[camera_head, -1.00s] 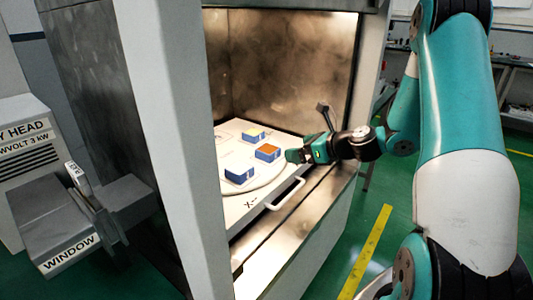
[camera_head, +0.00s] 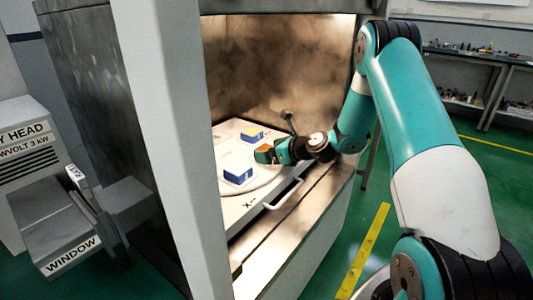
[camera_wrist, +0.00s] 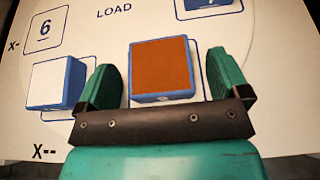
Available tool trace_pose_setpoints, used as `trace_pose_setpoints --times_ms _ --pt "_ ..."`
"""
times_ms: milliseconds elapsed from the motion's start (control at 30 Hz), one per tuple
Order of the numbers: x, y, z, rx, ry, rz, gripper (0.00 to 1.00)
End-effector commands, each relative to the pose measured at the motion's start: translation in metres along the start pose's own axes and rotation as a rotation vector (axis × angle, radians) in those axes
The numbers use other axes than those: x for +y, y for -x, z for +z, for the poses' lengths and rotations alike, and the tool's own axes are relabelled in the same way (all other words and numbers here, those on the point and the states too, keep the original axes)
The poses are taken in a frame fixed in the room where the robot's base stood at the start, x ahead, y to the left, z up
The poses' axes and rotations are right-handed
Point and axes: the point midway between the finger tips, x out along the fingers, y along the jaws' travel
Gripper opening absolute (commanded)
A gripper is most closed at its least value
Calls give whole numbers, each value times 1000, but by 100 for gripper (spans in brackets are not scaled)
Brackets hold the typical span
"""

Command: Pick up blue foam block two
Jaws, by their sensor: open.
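Three blue foam blocks lie on a white loading board (camera_head: 240,208) in the open chamber. I cannot read which one is block two. The blue block with the orange-brown top (camera_wrist: 160,68) lies between the fingers of my gripper (camera_wrist: 163,82), with a gap on each side. In the head view my gripper (camera_head: 264,154) mostly hides this block. My gripper is open and holds nothing. The block with the white top (camera_head: 238,174) is to the left of my gripper in the wrist view (camera_wrist: 56,84). A further block (camera_head: 252,136) lies beyond, partly cut off in the wrist view (camera_wrist: 208,4).
The grey chamber's front post (camera_head: 165,150) stands left of the opening. A white handle (camera_head: 284,194) sticks out at the board's front edge, below my gripper. A dark upright lever (camera_head: 289,122) shows just behind my wrist. The board has printed outlines and labels.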

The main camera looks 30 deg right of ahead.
Motion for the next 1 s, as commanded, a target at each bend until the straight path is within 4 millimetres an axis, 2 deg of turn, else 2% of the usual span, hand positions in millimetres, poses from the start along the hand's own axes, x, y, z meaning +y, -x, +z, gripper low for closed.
trace_pose_setpoints --times_ms 33,67,267,300,767,867,1000 --pt "0 0 0 0 0 0 94" --pt "0 0 0 0 0 0 89" --pt "0 0 0 0 0 0 43" --pt "0 0 0 0 0 0 41" --pt "0 3 6 -1 0 0 41" --pt "0 7 18 -3 2 0 41" --pt "-1 20 47 -5 6 -2 41"
